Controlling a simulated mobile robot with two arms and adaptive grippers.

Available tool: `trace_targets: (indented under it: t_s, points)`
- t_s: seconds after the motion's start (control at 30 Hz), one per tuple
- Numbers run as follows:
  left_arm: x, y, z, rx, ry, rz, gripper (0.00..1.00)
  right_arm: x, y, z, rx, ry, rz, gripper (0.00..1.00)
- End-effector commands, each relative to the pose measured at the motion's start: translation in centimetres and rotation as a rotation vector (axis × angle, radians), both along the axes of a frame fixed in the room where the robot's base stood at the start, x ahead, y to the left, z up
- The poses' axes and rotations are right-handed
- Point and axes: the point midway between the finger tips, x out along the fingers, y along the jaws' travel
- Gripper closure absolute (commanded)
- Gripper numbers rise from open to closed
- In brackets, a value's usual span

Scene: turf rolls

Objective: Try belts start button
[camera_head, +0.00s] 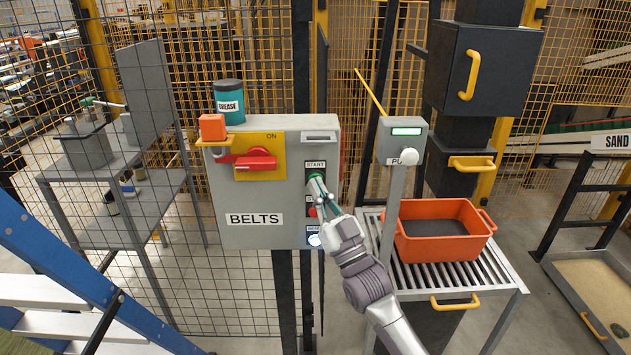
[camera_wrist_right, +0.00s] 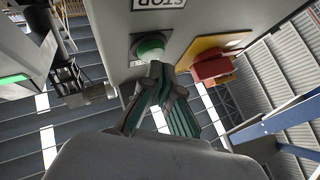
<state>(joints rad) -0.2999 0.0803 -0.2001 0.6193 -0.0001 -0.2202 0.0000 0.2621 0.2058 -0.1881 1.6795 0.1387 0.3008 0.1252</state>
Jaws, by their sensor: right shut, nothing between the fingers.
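The grey BELTS control box (camera_head: 238,188) stands in the middle of the head view. Its green start button (camera_head: 316,175) sits under the START label, and it also shows in the right wrist view (camera_wrist_right: 150,46). My right gripper (camera_head: 319,184) is shut and empty, its fingertips at the start button. In the right wrist view the fingertips (camera_wrist_right: 156,70) overlap the button's lower edge; whether the button is pressed in, I cannot tell. A red button (camera_head: 313,212) below is partly covered by the gripper. A lit blue-white button (camera_head: 315,240) is lowest. My left gripper is out of view.
A red switch handle (camera_head: 257,161) is on a yellow plate marked ON. An orange block (camera_head: 212,127) and a grease can (camera_head: 229,104) are at the box's top left. A grey post with a display (camera_head: 406,132) and an orange crate (camera_head: 490,240) stand to the right.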

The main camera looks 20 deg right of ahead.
Motion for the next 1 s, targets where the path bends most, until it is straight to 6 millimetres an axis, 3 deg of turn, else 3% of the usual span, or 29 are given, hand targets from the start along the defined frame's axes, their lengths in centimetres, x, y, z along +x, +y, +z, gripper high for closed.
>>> trace_targets:
  t_s: [1.0]
  points:
    - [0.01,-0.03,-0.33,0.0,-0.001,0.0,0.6,0.79,-0.23,-0.03,0.0,0.0,0.0,1.0]
